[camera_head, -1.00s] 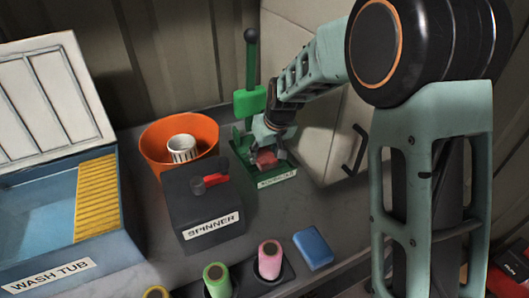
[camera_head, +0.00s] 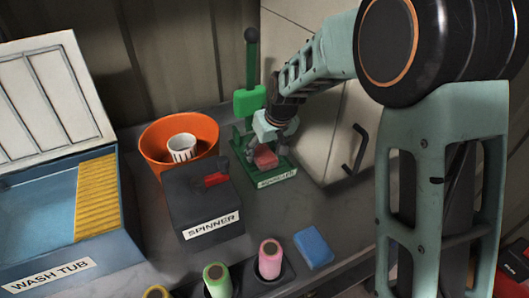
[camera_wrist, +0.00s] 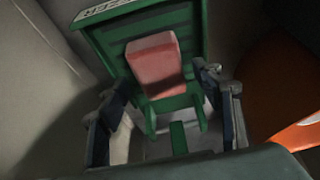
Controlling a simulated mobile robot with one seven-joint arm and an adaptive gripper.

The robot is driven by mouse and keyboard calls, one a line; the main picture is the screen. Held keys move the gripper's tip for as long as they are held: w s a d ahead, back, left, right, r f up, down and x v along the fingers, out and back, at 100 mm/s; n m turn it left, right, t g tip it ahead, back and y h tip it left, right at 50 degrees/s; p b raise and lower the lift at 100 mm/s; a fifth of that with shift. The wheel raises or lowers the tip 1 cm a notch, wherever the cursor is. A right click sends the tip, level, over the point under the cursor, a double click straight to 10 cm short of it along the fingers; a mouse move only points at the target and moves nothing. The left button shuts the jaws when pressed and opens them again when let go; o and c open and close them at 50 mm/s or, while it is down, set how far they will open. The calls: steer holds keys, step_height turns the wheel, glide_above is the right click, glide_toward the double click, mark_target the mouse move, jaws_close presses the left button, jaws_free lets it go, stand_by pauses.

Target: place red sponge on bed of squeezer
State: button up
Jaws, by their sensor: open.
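The red sponge (camera_head: 265,160) lies on the bed of the green squeezer (camera_head: 284,176), under the squeezer's upright lever. In the wrist view the sponge (camera_wrist: 155,65) rests on the slatted green bed (camera_wrist: 110,50). My gripper (camera_head: 267,148) is just above and behind the sponge. In the wrist view my gripper's fingers (camera_wrist: 170,105) are spread apart, one on each side, with a gap to the sponge. My gripper holds nothing.
A black spinner (camera_head: 202,205) and an orange bowl (camera_head: 150,150) with a white cup (camera_head: 182,148) stand left of the squeezer. A blue sponge (camera_head: 313,247) and pink (camera_head: 269,258) and green (camera_head: 217,278) rolls are in front. The wash tub (camera_head: 60,255) is at far left.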

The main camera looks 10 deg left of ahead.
steer(key=v, duration=1)
steer(key=shift+r, duration=0.25)
steer(key=shift+s+d, duration=0.1)
steer(key=shift+d, duration=0.05)
